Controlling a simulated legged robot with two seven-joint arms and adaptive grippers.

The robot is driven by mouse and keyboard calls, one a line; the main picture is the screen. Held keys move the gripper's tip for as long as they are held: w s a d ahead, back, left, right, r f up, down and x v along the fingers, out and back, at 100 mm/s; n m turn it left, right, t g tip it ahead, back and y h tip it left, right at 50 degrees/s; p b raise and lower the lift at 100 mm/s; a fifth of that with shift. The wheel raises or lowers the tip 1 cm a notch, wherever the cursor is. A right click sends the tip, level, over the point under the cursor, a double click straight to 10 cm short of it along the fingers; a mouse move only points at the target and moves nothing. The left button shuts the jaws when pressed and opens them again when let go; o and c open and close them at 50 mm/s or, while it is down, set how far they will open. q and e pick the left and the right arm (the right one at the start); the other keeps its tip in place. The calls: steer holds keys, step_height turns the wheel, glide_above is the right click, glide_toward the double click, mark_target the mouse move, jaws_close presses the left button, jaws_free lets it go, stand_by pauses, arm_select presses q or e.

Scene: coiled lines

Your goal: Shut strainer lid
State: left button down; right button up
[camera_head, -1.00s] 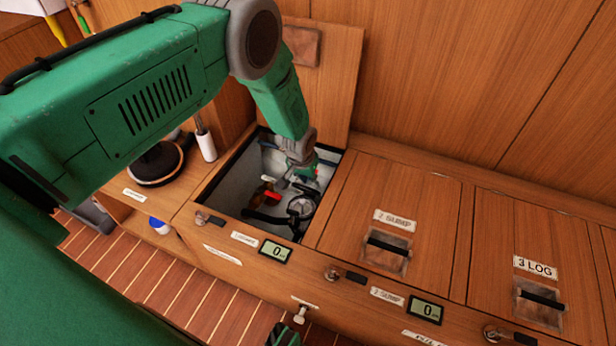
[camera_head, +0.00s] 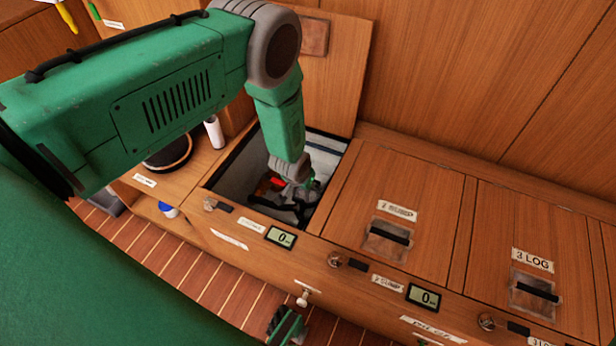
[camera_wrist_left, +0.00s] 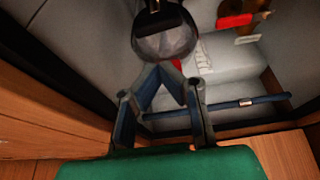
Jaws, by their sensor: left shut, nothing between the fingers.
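My left gripper (camera_head: 303,192) is down inside the open left compartment (camera_head: 232,172) in the head view. In the left wrist view its two dark fingers (camera_wrist_left: 163,72) meet at their tips, with nothing held. Just beyond the tips is a round, glassy grey piece (camera_wrist_left: 165,44) with a black bar on top, seemingly part of the strainer. Touching or apart, I cannot tell. In the head view, black strainer parts (camera_head: 287,211) show below the gripper, which hides the rest; the lid's angle is unclear. A green and black piece (camera_head: 287,326) at the bottom edge seems to be my right gripper; its fingers are unclear.
The compartment's wooden hatch (camera_head: 335,70) stands open against the back wall. A red handle (camera_head: 277,183) is inside; it also shows in the left wrist view (camera_wrist_left: 234,20). A blue rod (camera_wrist_left: 245,103) runs beside the fingers. Shut hatches (camera_head: 400,190) lie to the right.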

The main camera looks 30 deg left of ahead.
arm_select(q)
steer(key=shift+s+d+f, duration=0.1)
steer(key=shift+s+f, duration=0.35)
steer(key=shift+f, duration=0.05)
stand_by(0.3)
steer(key=s+r+p, duration=0.6)
steer(key=s, duration=0.3)
steer(key=shift+s+d, duration=0.25)
steer(key=shift+s, duration=0.1)
steer(key=shift+r, duration=0.15)
